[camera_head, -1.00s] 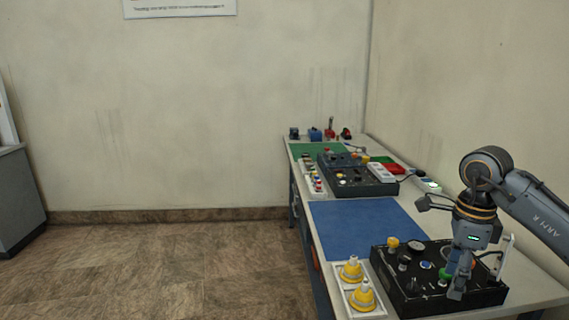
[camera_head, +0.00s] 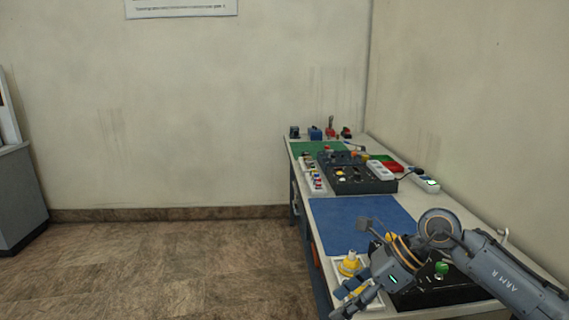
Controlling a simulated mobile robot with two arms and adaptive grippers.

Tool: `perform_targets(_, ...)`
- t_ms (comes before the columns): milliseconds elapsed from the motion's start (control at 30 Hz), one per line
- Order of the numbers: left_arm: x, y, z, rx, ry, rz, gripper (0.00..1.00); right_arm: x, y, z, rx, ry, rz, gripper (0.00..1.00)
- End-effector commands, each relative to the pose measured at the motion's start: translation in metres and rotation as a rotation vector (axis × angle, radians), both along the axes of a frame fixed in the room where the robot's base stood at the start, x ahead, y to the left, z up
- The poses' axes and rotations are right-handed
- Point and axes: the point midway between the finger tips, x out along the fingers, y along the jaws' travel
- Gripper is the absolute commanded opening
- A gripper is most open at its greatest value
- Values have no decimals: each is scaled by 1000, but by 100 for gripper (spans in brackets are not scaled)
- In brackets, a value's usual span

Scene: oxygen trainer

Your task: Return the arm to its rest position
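My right arm (camera_head: 500,275), marked ARM R, reaches in from the right edge over the near end of the bench. My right gripper (camera_head: 345,297) points down and left at the bench's near left edge, in front of the white tray with yellow knobs. Its fingers lie close together at this angle, and I cannot tell whether they are open or shut. I see nothing clearly held. The arm and gripper hide much of the near black control panel (camera_head: 440,292) and part of the tray (camera_head: 340,268). My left gripper is not in view.
A yellow knob (camera_head: 351,262) stands in the tray. A green knob (camera_head: 441,269) sits on the near panel. A blue mat (camera_head: 360,220) lies clear behind it. A second black panel (camera_head: 355,180) stands farther back. Open floor (camera_head: 160,270) lies left of the bench.

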Motion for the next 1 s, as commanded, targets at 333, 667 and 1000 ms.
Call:
perform_targets(333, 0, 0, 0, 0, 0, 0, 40, -32, 124, 98, 1133, 384, -344, 55)
perform_targets(667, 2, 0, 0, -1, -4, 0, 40, 17, -1, 44, 1899, 1031, -1266, 55)
perform_targets(1000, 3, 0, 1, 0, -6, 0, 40, -87, -89, -158, -1574, -1230, 1969, 55)
